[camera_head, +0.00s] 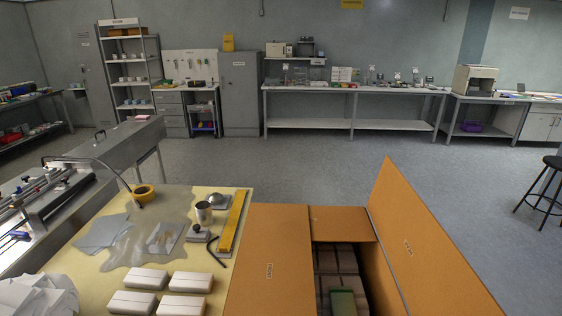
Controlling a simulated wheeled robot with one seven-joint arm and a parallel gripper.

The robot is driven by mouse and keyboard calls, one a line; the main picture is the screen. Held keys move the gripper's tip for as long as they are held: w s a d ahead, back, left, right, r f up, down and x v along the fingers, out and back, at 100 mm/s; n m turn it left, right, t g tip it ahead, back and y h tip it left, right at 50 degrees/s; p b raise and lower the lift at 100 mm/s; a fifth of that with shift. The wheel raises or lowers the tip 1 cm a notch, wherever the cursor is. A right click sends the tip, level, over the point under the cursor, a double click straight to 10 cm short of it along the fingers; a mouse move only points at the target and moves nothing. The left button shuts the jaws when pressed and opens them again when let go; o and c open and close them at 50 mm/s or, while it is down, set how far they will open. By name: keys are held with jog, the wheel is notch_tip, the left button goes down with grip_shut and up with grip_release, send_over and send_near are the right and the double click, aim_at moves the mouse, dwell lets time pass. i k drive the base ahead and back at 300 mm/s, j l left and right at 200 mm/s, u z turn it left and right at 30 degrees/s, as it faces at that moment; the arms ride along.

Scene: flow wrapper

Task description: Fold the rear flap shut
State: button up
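An orange-brown cardboard box stands at the bottom right of the head view, partly cut off by the lower edge. A large flap (425,235) on its right side stands up and leans outward, open; its small label is hard to read, so I cannot be sure it is the rear flap. A second large flap (262,255) on the left lies about flat, with a label that seems to read FRONT. A small far flap (342,222) lies about level at the far end of the opening. My gripper is not in view.
Brown packs and a green pack (342,301) lie inside the box. The floor (300,165) beyond is clear.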

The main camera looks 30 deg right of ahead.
aim_at(434, 277)
jog(key=l+z, duration=0.55)
jog(key=z, duration=0.15)
jog(key=l+z, duration=0.35)
jog(key=j, duration=0.05)
